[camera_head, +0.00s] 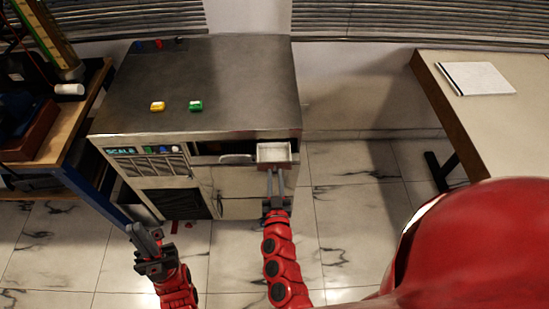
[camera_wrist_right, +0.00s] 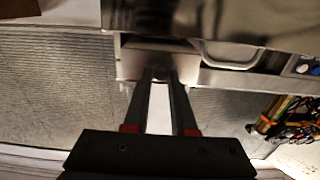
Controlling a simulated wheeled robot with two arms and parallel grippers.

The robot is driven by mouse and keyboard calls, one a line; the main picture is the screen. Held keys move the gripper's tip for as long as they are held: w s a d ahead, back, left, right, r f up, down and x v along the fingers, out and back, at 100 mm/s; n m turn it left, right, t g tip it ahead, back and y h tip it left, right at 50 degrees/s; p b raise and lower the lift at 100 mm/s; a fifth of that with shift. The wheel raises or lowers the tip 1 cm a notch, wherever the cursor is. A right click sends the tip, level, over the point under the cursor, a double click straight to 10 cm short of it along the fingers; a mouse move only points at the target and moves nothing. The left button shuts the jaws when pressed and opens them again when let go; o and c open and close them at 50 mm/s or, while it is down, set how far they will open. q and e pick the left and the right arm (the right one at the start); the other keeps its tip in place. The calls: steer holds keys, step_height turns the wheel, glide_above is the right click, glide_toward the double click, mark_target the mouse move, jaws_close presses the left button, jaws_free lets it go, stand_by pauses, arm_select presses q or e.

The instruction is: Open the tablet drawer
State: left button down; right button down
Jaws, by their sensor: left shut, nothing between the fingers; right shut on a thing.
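The tablet drawer (camera_head: 273,153) is a small white open-topped box at the right end of the cabinet's front, standing out from it with its empty-looking inside showing. My right gripper (camera_head: 274,174) reaches up to its front from below and is shut on a part of it; the exact grip point is hard to make out. In the right wrist view the drawer front (camera_wrist_right: 157,60) lies at the fingertips of the gripper (camera_wrist_right: 162,78). My left gripper (camera_head: 140,234) is shut and empty, low in front of the cabinet's left side.
The metal-topped cabinet (camera_head: 215,75) carries a yellow item (camera_head: 157,106), a green item (camera_head: 196,105) and small things at the back. A curved handle (camera_head: 236,159) is left of the drawer.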

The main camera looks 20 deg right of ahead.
steer(key=shift+s+a+f, duration=0.1)
steer(key=shift+s+a, duration=0.15)
steer(key=shift+s, duration=0.4)
steer(key=c, duration=0.8)
jaws_free()
steer(key=shift+w, duration=0.1)
steer(key=shift+o, duration=0.2)
